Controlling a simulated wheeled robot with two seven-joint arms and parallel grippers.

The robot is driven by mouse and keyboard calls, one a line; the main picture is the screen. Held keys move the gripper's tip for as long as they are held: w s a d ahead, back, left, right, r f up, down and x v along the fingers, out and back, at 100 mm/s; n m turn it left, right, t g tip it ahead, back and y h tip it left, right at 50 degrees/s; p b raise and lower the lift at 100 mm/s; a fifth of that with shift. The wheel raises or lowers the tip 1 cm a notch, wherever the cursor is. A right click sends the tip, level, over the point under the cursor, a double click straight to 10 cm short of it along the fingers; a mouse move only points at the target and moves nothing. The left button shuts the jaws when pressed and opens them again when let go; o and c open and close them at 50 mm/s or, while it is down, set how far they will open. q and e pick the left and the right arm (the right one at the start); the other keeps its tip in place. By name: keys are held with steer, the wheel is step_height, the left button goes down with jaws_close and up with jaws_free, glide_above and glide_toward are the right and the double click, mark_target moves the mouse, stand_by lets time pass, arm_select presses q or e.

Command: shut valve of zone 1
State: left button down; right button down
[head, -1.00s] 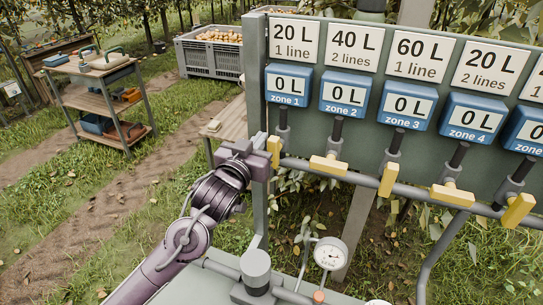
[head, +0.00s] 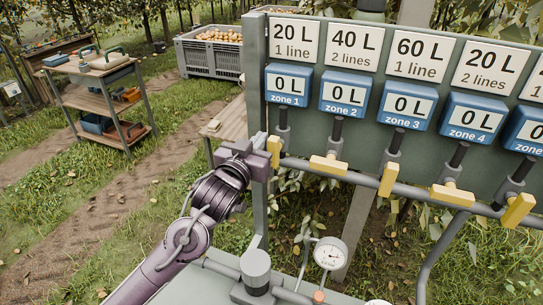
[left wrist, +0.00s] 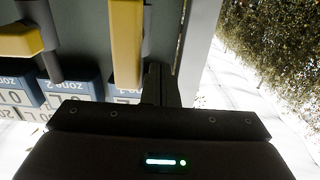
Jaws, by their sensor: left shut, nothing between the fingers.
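The zone 1 valve has a yellow handle (head: 274,151) that stands about upright on the pipe under the blue zone 1 meter (head: 287,86), which reads 0 L. My left gripper (head: 257,144) is at the left side of this handle, very close to it; I cannot tell whether they touch. In the left wrist view the shut, empty fingers (left wrist: 159,84) are just right of the yellow handle (left wrist: 127,45). The zone 2 handle (head: 328,166) lies crosswise, along the pipe. My right gripper is not in view.
The zone 3 handle (head: 388,179) is upright and the zone 4 handle (head: 453,195) lies crosswise. A grey post (head: 256,100) stands at the board's left edge. A pressure gauge (head: 330,254) is below. A wooden table (head: 228,122) and a shelf cart (head: 100,98) are behind.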

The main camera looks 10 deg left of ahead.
mark_target(277, 142)
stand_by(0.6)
arm_select(q)
steer(key=shift+s+d+r+p, duration=0.1)
steer(key=shift+d+r+p, duration=0.3)
steer(key=shift+d, duration=0.2)
steer(key=shift+s+d+r, duration=0.15)
steer(key=shift+d+r, duration=0.15)
steer(key=shift+d, duration=0.45)
steer(key=shift+s+d+f, duration=0.1)
steer(key=shift+s+d, duration=0.05)
steer(key=shift+d, duration=0.65)
